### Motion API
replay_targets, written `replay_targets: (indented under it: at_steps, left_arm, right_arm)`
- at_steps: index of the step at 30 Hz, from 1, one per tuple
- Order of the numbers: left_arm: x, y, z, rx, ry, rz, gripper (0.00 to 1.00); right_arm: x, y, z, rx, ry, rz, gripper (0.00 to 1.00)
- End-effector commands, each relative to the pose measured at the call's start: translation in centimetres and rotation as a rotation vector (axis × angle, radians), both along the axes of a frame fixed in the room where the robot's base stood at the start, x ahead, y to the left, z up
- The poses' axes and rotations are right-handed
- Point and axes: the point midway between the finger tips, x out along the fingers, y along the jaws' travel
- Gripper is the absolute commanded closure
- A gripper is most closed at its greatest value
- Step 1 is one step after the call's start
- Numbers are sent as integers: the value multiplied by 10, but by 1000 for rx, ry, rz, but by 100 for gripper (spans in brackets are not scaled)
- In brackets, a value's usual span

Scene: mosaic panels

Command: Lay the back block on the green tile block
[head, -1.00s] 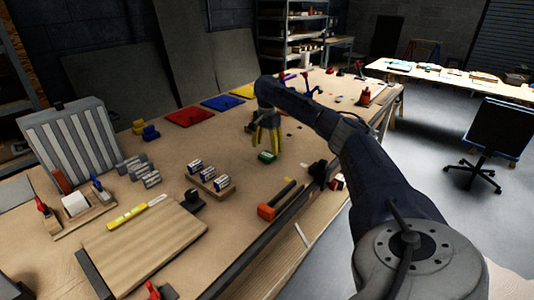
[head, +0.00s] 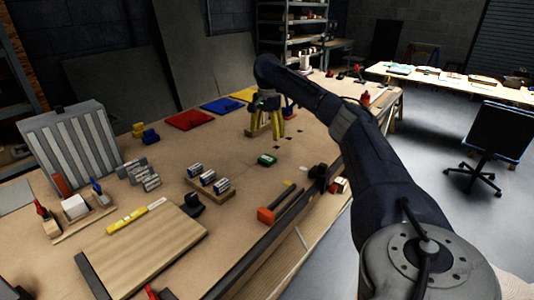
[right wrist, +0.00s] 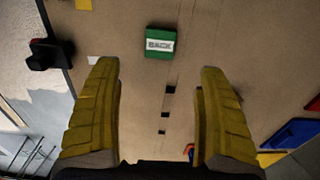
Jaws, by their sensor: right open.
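A green block (head: 266,160) lies on the workbench right of centre. In the right wrist view the green block (right wrist: 158,43) shows a pale panel reading "BACK" on its upper face. I cannot tell whether that panel is a separate piece resting on the green one. My right gripper (head: 267,134) has yellow fingers and stands just beyond the block in the head view, apart from it. In the right wrist view my right gripper (right wrist: 160,75) is open, with nothing between its fingers. My left gripper is not in view.
A wooden rack (head: 225,196) of labelled blocks stands left of the green block. An orange-headed hammer (head: 267,215) lies near the front edge. Red (head: 190,119) and blue (head: 222,104) panels lie at the back. The bench around the green block is mostly clear.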

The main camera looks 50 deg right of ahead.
Motion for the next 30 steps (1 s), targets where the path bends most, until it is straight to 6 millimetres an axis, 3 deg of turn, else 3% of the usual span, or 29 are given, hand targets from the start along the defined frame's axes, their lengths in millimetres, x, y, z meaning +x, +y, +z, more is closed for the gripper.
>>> replay_targets:
  at_steps: [8, 14, 30]
  left_arm:
    - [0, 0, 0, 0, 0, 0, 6]
    - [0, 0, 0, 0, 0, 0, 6]
    - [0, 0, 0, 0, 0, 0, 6]
  right_arm:
    - [0, 0, 1, 0, -2, 0, 24]
    - [8, 3, 26, 8, -39, 69, 24]
    - [4, 2, 51, -3, -23, 1110, 24]
